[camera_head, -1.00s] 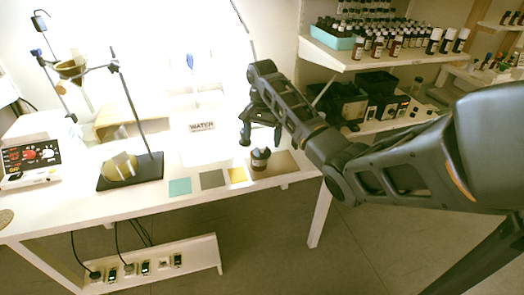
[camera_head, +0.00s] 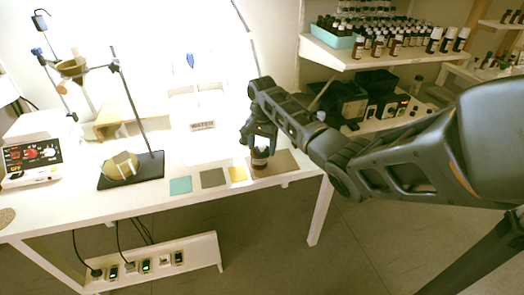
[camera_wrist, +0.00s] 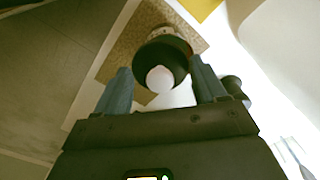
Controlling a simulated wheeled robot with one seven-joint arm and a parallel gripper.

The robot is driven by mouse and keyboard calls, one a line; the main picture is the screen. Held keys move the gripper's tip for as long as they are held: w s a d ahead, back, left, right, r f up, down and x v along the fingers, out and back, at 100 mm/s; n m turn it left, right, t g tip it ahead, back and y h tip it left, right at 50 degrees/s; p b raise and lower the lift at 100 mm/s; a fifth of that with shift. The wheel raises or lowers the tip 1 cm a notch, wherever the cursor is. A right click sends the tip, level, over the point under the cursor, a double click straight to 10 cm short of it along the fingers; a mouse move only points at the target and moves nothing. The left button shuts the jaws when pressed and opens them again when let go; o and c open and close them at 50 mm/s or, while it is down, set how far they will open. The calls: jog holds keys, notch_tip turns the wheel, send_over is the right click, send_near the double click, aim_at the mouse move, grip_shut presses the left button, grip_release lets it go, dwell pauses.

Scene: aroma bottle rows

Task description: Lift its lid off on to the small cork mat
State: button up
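A small jar (camera_head: 260,160) with a dark lid stands upright on a brown speckled mat (camera_head: 284,161) near the table's front right. In the wrist view the dark lid (camera_wrist: 178,58) carries a pale round knob (camera_wrist: 160,79). My gripper (camera_head: 259,145) points down over the jar. In the wrist view my gripper (camera_wrist: 162,80) is open, its fingers on either side of the knob, close to the lid's edges; I cannot tell whether they touch it. A tan round mat (camera_head: 5,217), perhaps cork, lies at the table's left edge.
Teal (camera_head: 180,185), grey (camera_head: 213,178) and yellow (camera_head: 238,174) squares lie left of the jar. A stand base (camera_head: 146,172) and a white device (camera_head: 32,150) are further left. A bottle shelf (camera_head: 345,58) and black boxes (camera_head: 376,84) stand to the right.

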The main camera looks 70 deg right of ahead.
jog(key=c, duration=0.5)
jog(key=shift+c, duration=0.2)
